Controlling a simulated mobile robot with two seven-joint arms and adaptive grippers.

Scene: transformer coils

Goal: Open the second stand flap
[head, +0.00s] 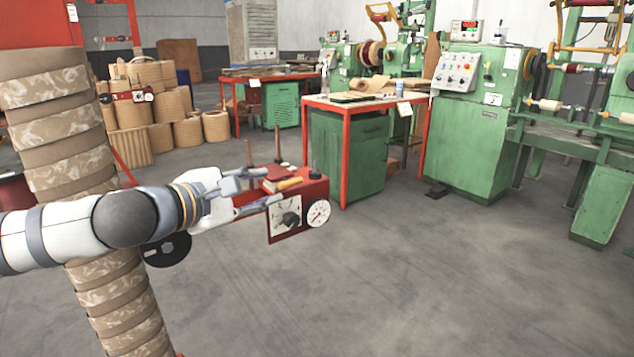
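A similar small red unit (127,97) shows farther back on the left. No part stands out clearly as a stand flap. The right gripper is out of view.
A tall column of tan ring coils (55,110) stands close on the left, partly behind my arm. More coils (160,100) are stacked behind. A red-framed bench (345,110) and green machines (470,130) stand beyond. The grey floor (420,280) at front right is clear.

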